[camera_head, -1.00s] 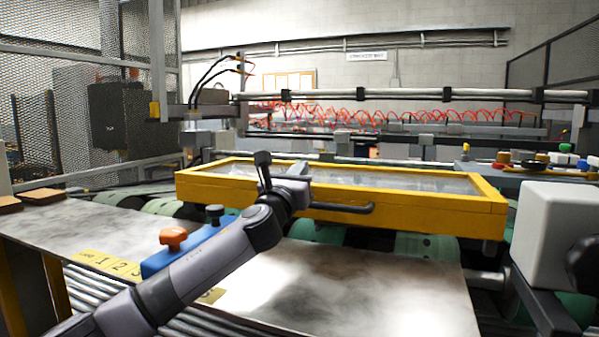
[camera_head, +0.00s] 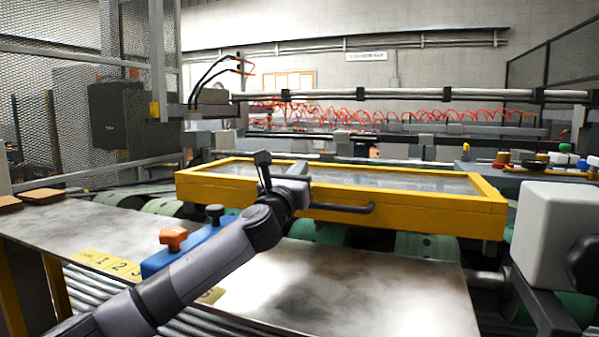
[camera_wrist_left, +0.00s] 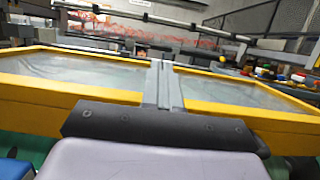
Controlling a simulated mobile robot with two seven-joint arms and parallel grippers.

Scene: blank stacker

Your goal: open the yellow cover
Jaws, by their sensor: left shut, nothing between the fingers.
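The yellow cover (camera_head: 405,216) is a wide frame with clear panels, lying flat over the green rollers. Its black handle (camera_head: 345,208) sticks out from the middle of the front side. My left gripper (camera_head: 298,172) is shut and empty at the cover's front edge, just left of the handle. In the left wrist view, the closed fingers of the left gripper (camera_wrist_left: 164,72) reach over the front rail of the yellow cover (camera_wrist_left: 60,88). Whether they touch it I cannot tell. My right gripper is in neither view.
A metal sheet (camera_head: 350,293) lies in front of the cover. A blue block (camera_head: 190,245) with an orange knob (camera_head: 173,238) sits on it beside my left arm. A white box (camera_head: 553,240) stands at the right. Rails (camera_head: 400,94) run behind the cover.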

